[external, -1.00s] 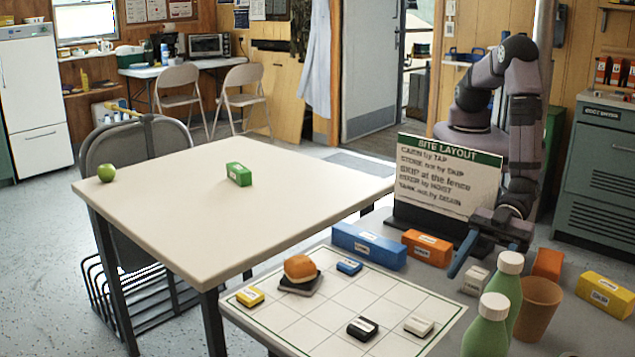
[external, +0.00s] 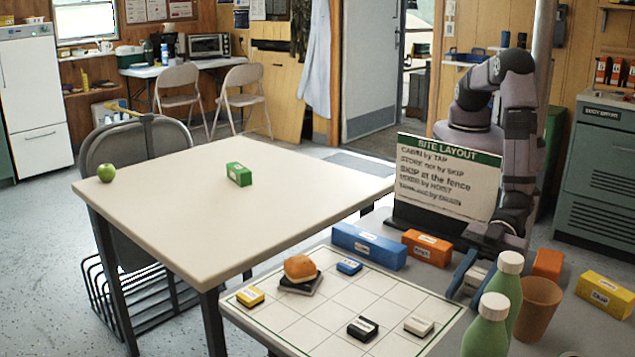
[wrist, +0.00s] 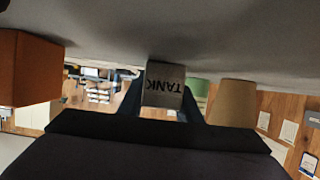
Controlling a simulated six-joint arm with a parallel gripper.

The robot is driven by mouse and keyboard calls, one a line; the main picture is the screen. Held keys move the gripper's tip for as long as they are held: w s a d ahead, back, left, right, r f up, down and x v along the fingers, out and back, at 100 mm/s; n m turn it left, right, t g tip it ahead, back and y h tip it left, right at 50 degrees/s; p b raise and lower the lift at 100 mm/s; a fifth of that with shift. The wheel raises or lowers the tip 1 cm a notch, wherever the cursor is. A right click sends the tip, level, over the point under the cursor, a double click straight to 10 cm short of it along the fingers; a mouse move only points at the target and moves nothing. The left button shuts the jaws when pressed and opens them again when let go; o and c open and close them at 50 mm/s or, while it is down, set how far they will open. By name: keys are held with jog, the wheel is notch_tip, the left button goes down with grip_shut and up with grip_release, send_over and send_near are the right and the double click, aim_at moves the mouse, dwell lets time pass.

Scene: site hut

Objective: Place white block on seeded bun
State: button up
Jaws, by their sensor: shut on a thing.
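The white block (external: 475,277), greyish and labelled TANK, stands on the counter beside the grid board. It also shows in the wrist view (wrist: 164,85) between the blue fingers. My gripper (external: 467,289) is low at the counter and shut on this block, which is partly hidden by a finger. The seeded bun (external: 300,267) sits on a dark square piece on the left part of the grid board (external: 318,319), apart from my gripper. Another white block (external: 419,326) lies at the right of the board.
Green bottles (external: 508,290) and a brown cup (external: 538,303) stand close to my gripper. Blue (external: 368,246) and orange (external: 427,248) blocks lie behind the board, before a sign (external: 447,180). Small yellow (external: 250,296), blue (external: 349,266) and black (external: 362,329) blocks lie on the board.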

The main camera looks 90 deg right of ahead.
jog(key=shift+r, duration=0.1)
notch_tip(320, 180, up, 28)
jog(key=p, duration=0.1)
jog(key=shift+p, duration=0.4)
dwell(0.6)
jog(key=shift+w+a, duration=0.1)
jog(key=shift+w, duration=0.05)
jog(key=b, duration=0.8)
send_over(300, 267)
jog(key=w, duration=0.3)
notch_tip(300, 267, down, 12)
jog(key=shift+s+a+f+p, duration=0.15)
jog(key=shift+f+p, duration=0.2)
jog(key=shift+f, duration=2.1)
jog(key=shift+w+a+f+p, duration=0.1)
jog(key=shift+f+p, duration=0.25)
jog(key=shift+f, duration=2.1)
